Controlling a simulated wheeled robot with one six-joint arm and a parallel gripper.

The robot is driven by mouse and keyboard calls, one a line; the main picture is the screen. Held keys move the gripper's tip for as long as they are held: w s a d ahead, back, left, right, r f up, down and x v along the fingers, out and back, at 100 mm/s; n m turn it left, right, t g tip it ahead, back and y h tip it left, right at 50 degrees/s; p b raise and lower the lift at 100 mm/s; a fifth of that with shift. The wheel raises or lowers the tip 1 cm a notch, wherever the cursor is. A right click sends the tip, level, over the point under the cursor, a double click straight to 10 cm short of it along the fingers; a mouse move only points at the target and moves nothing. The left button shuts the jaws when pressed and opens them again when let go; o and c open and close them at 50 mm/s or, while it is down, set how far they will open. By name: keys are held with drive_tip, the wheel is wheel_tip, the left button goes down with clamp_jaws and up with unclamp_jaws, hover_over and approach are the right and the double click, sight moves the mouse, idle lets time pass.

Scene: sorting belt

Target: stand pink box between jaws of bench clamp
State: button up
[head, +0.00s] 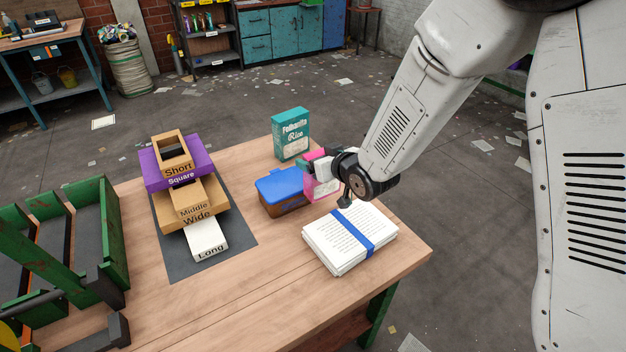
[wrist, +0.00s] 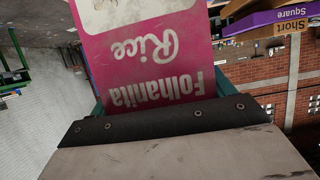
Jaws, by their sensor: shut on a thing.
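The pink box (head: 322,189) is held in my gripper (head: 322,166), above or at the table beside the blue-lidded container. The gripper and arm hide part of it, and I cannot tell whether its bottom touches the table. In the wrist view the pink box (wrist: 150,55), lettered "Folhanita Rice" upside down, fills the upper middle beyond the gripper's dark edge. At the lower left of the head view, dark grey blocks (head: 112,334) stand by a green frame; they may be part of the bench clamp, but they are cut off and I cannot be sure.
A teal rice box (head: 290,135) stands behind. A blue-lidded container (head: 280,187) and a strapped paper stack (head: 350,238) are close to my gripper. Stacked labelled boxes (head: 178,163) sit on a dark mat (head: 185,267). A green divided rack (head: 115,240) is left. The front middle table is clear.

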wheel_tip(320, 180, down, 7)
idle(0.4)
drive_tip(key=shift+f, duration=0.2)
drive_tip(key=o, duration=1.2)
drive_tip(key=shift+r, duration=0.15)
drive_tip(key=v, duration=1.2)
